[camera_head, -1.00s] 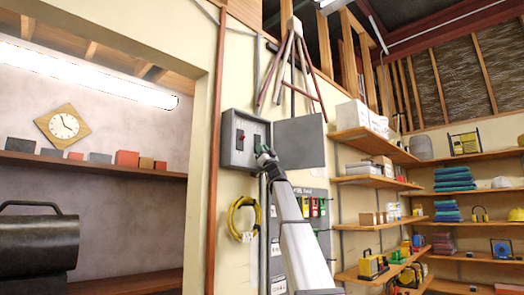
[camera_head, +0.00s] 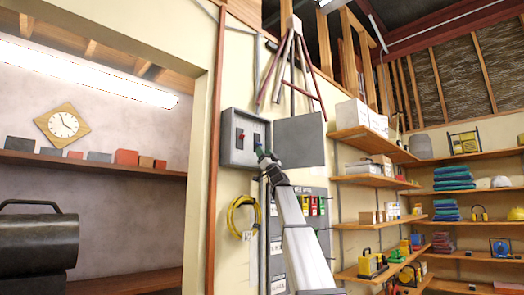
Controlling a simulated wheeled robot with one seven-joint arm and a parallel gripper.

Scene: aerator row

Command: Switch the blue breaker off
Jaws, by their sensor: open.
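An open grey breaker box (camera_head: 228,154) is mounted on the cream wall, with its door (camera_head: 300,141) swung out to the right. Inside are a breaker with a red part (camera_head: 240,137) on the left and a darker breaker (camera_head: 257,138) on the right. I cannot make out which one is blue, nor the lever positions. My gripper (camera_head: 263,153) is open at the lower right of the box, just below the darker breaker. It covers the lower right corner of the box. I cannot tell whether it touches anything.
A yellow cable coil (camera_head: 243,215) hangs below the box. A grey board (camera_head: 318,225) with red and green items hangs behind my arm. Shelves with boxes (camera_head: 362,116) stand to the right. Poles (camera_head: 276,72) hang above the box.

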